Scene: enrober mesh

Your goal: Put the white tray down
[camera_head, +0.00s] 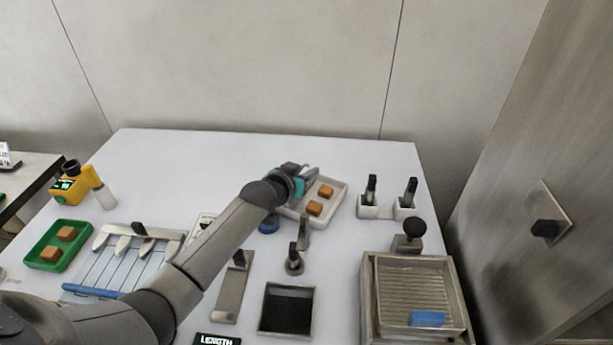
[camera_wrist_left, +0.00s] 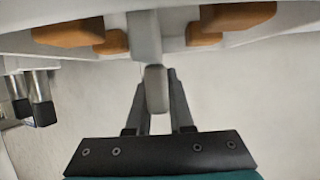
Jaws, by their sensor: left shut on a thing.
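The white tray (camera_head: 332,208) is at the back middle of the table in the head view, with brown blocks (camera_head: 314,208) in it. My left gripper (camera_head: 312,175) reaches it at its back left side. In the left wrist view the gripper (camera_wrist_left: 155,92) is shut on a pale grip piece of the tray, and the tray (camera_wrist_left: 95,20) fills the top of the picture with brown blocks (camera_wrist_left: 68,33) on it. I cannot tell whether the tray touches the table. My right gripper is not in view.
Two black-handled tools in white holders (camera_head: 375,211) stand just right of the tray. A black-knobbed tool (camera_head: 294,260) and a dark square pan (camera_head: 287,308) are in front. A metal box with a ridged tray (camera_head: 415,275) is at front right. A green tray (camera_head: 58,262) is at left.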

